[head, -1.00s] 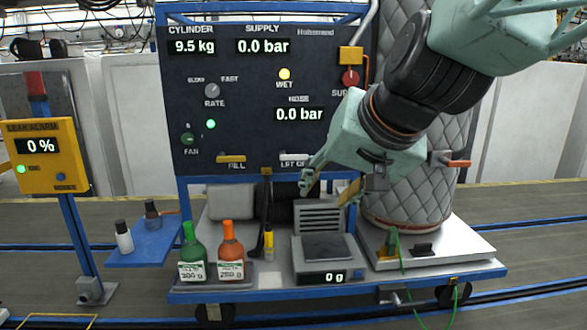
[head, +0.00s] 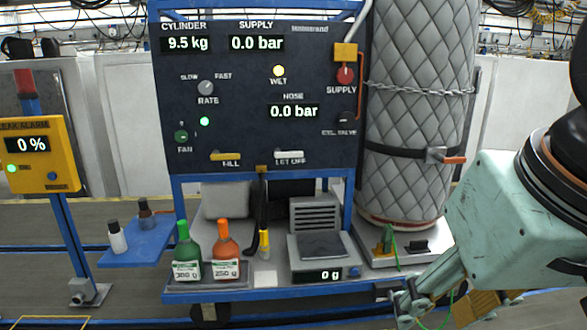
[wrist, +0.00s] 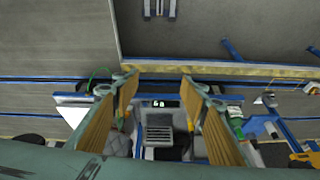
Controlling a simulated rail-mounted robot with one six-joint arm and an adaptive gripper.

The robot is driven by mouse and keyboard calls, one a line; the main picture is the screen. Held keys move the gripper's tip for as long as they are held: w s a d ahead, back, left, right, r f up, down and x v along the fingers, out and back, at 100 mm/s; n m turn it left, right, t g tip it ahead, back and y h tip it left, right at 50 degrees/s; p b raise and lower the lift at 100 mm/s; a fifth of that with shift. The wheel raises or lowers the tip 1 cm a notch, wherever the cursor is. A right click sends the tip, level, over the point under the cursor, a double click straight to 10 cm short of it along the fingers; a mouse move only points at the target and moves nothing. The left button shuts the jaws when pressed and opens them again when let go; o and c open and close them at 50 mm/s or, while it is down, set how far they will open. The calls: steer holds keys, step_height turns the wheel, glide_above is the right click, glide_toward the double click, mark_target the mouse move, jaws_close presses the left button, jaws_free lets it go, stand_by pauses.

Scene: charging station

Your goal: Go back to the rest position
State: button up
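My gripper (head: 433,312) is at the lower right in the head view, in front of the right end of the cart and apart from the panel. In the wrist view my gripper (wrist: 158,82) shows its two tan-padded fingers spread wide apart. Nothing is between the fingers but a distant view of the cart and floor. The fingertips are partly cut off by the lower edge of the head view.
The control panel (head: 255,130) stands on the blue cart. A scale (head: 325,252) reads 0 g, with green (head: 187,252) and orange (head: 226,250) bottles beside it. The quilted cylinder (head: 415,120) stands behind my gripper. A yellow leak alarm (head: 42,158) is at left.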

steer(key=s+d+f, duration=0.1)
steer(key=s+d, duration=0.1)
steer(key=s, duration=0.3)
steer(key=shift+d+f+g+h, duration=0.25)
steer(key=shift+d+g+h, duration=0.05)
steer(key=shift+h, duration=0.1)
